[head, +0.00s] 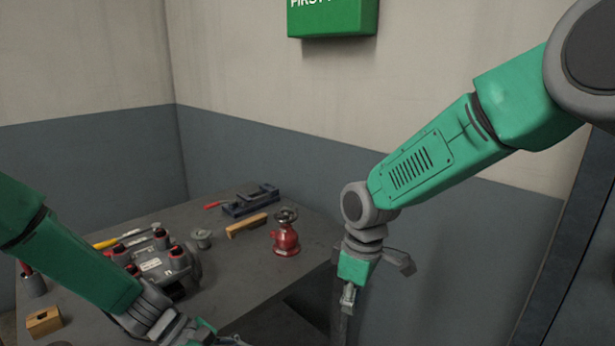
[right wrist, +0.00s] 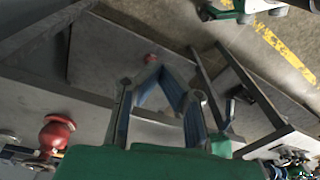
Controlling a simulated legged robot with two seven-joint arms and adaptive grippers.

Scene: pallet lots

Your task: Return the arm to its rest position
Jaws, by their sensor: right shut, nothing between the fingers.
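My right arm reaches in from the upper right in the head view. Its gripper (head: 347,302) hangs pointing down, just off the table's right edge. The right wrist view shows its fingers (right wrist: 160,75) bent together at the tips, with nothing held. My left arm comes in from the left, low over the table's front. Only part of my left gripper (head: 205,334) shows at the bottom edge, and its fingertips are cut off.
The grey table (head: 245,271) bears a red valve (head: 286,238), a grey housing with red caps (head: 155,264), a wooden-backed brush (head: 247,225), a dark vise (head: 250,200) and a wooden block (head: 44,321). A green first-aid box (head: 335,17) hangs on the wall.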

